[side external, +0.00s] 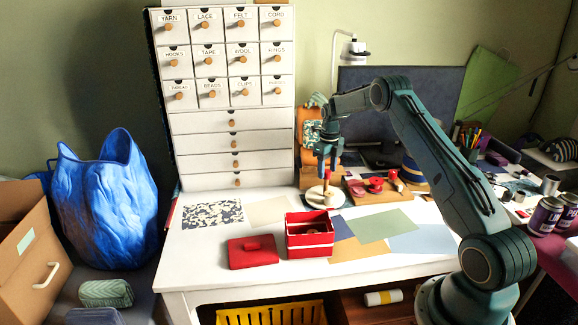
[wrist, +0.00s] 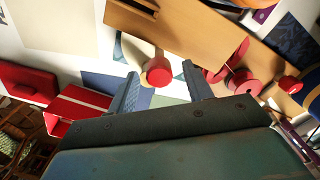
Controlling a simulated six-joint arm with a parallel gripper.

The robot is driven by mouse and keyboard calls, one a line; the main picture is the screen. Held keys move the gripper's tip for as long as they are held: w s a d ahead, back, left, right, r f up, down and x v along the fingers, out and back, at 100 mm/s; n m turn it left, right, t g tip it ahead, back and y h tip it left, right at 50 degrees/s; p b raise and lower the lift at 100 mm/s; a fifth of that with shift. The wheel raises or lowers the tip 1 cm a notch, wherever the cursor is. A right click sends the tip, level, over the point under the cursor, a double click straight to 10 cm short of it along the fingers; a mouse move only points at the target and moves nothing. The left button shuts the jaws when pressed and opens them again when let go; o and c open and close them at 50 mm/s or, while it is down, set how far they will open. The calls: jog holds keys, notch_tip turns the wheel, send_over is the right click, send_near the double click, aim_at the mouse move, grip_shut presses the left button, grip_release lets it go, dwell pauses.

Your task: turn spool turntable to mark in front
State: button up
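The spool turntable (side external: 318,200) is a round cream disc on the white table, in front of the drawer cabinet. An upright peg with a red top (side external: 327,174) stands on it. In the wrist view the red top (wrist: 157,72) shows round, with part of the cream disc (wrist: 133,47) behind it. My gripper (side external: 328,157) points down just above the red top. In the wrist view its two fingers (wrist: 160,70) are apart, with the red top between their tips. I cannot tell whether either finger touches it. I cannot make out the mark.
A wooden board with red spools (side external: 375,186) lies close to the right of the turntable. An open red box (side external: 310,236) and its red lid (side external: 253,252) are in front. The white drawer cabinet (side external: 202,120) stands behind on the left. Flat coloured sheets (side external: 380,225) cover the front right.

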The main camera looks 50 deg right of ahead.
dwell(0.3)
notch_tip(320, 180, up, 14)
dwell(0.8)
jog(key=shift+a, duration=0.1)
jog(key=s+a+r+n+t, duration=0.1)
jog(key=s+a+r+n, duration=0.4)
jog(key=a+r+n, duration=0.5)
jog(key=s+a+r+n+t, duration=0.2)
jog(key=s+a+r+n, duration=0.5)
jog(key=a, duration=0.6)
jog(key=s+a+f+n+t, duration=0.1)
jog(key=s+a+f+n, duration=0.1)
jog(key=s+a+n, duration=0.4)
jog(key=s+a+f+n+t, duration=0.1)
jog(key=s+a+n, duration=0.5)
jog(key=s+n, duration=0.8)
jog(key=shift+s+a+f+n+t, duration=0.15)
jog(key=shift+s+f+n+t, duration=0.15)
jog(key=shift+f, duration=0.4)
